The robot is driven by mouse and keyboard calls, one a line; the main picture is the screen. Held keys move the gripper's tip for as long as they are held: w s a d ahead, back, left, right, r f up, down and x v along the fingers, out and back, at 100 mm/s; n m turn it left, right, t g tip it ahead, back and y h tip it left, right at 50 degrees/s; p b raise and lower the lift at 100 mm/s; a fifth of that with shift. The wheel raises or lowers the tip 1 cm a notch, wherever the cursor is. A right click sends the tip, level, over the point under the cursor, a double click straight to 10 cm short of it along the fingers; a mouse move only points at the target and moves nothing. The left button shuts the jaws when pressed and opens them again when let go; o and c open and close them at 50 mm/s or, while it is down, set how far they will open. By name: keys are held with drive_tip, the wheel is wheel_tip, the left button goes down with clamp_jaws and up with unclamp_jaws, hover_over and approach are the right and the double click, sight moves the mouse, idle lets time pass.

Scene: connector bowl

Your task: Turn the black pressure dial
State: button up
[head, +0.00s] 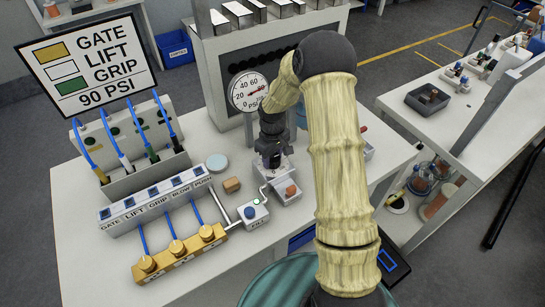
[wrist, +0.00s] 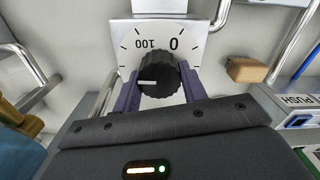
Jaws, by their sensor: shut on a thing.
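In the wrist view the black pressure dial (wrist: 160,75) is a ribbed knob on a white plate (wrist: 198,48) printed 0 and 100, which read upside down. Its white mark points left in that view. My gripper (wrist: 158,88) is shut on the dial, with one purple finger on each side. In the head view my gripper (head: 271,152) points down over the dial's spot and hides the dial. The round white pressure gauge (head: 246,92) stands just behind my arm; its needle points to the right, but the exact reading is too small to tell.
A sign (head: 88,62) reads GATE, LIFT, GRIP, 90 PSI. A labelled button box (head: 155,200), a brass manifold (head: 180,253) with blue hoses and a FILL valve (head: 252,214) stand left of my gripper. A tan block (head: 232,185) lies close by.

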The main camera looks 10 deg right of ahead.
sight(273, 156)
drive_tip(key=shift+w+d+m+b, duration=0.1)
drive_tip(key=shift+m+b, duration=0.7)
drive_tip(key=shift+m, duration=1.9)
drive_tip(key=o, duration=1)
wheel_tip(273, 156, up, 17)
drive_tip(key=shift+r+b, duration=0.2)
drive_tip(key=shift+b, duration=0.95)
